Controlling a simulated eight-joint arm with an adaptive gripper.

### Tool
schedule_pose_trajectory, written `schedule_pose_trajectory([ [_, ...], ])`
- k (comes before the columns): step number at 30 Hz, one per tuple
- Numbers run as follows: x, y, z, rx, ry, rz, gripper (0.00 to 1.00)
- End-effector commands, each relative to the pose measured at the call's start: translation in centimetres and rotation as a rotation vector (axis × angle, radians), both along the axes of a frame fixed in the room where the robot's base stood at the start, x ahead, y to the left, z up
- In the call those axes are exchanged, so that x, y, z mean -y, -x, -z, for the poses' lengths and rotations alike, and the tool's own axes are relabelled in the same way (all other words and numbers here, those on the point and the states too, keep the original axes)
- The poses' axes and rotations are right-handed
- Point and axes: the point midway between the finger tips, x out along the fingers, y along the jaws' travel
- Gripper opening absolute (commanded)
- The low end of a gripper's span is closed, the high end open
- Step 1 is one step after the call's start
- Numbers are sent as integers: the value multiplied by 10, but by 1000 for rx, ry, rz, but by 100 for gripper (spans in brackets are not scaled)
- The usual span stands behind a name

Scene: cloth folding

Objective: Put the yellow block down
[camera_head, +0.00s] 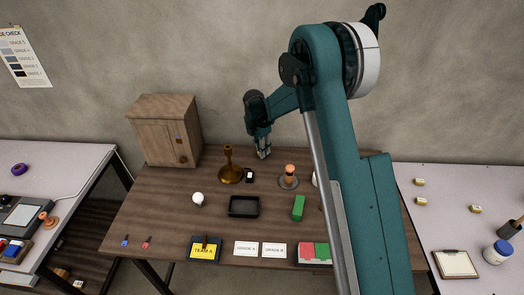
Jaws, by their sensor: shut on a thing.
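My gripper (263,153) points down above the back middle of the brown wooden table (165,215). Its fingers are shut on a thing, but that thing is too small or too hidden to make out. No loose yellow block shows clearly on the wooden table. A green block (298,208) lies right of the middle. A black tray (244,207) sits left of the green block and looks empty.
A brass candlestick (230,165) and a dark small item (249,176) stand left of my gripper, a stamp (289,177) to its right. A wooden cabinet (166,130) is at the back left. Cards (246,249) line the front. My arm hides the table's right side.

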Motion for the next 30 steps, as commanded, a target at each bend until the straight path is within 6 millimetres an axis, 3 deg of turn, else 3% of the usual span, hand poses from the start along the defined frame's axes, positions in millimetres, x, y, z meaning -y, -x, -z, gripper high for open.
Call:
schedule_pose_trajectory([
  [8, 0, 0, 3, 0, 0, 0, 9],
  [9, 0, 0, 3, 0, 0, 0, 20],
  [12, 0, 0, 3, 0, 0, 0, 32],
  [23, 0, 0, 2, 0, 0, 0, 32],
  [30, -1, 1, -9, 0, 0, 0, 32],
])
